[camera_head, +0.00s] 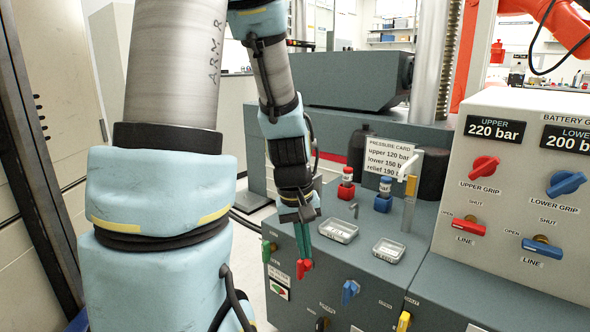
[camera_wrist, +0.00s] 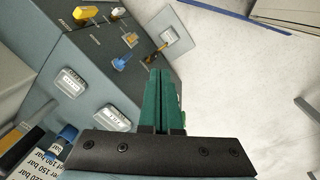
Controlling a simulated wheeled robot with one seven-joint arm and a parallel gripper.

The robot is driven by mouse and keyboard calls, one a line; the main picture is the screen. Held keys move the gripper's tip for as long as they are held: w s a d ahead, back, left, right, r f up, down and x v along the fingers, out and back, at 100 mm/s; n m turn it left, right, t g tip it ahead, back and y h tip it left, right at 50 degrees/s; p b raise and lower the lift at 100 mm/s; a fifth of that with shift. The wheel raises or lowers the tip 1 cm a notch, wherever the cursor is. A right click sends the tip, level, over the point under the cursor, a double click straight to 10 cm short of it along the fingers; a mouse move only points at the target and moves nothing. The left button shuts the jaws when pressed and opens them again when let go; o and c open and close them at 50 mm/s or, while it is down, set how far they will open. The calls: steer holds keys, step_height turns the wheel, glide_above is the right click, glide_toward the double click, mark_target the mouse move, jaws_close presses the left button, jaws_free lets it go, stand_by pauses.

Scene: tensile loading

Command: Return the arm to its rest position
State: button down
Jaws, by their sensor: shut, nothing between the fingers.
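My arm comes down from the top of the head view in pale blue and grey links. My gripper (camera_head: 303,241) hangs at its end with narrow green fingers, in front of the near side of the grey machine cabinet (camera_head: 375,240). In the wrist view my gripper (camera_wrist: 161,75) has its two green fingers side by side, shut, with nothing held. A red handle (camera_head: 304,268) appears right below the fingertips in the head view; I cannot tell whether they touch it.
Two small trays (camera_head: 339,231) (camera_head: 388,251), red (camera_head: 346,184) and blue (camera_head: 384,195) fittings and a pressure card (camera_head: 390,160) stand on the cabinet top. A control panel (camera_head: 520,190) with knobs rises at the right. The wrist view shows open pale floor (camera_wrist: 245,90) beside the cabinet.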

steer(key=s+a+r+m+t+y, duration=0.1)
steer(key=s+a+r+m, duration=0.2)
steer(key=a, duration=0.6)
step_height(320, 180, up, 19)
steer(key=p, duration=1.9)
steer(key=shift+w, duration=0.4)
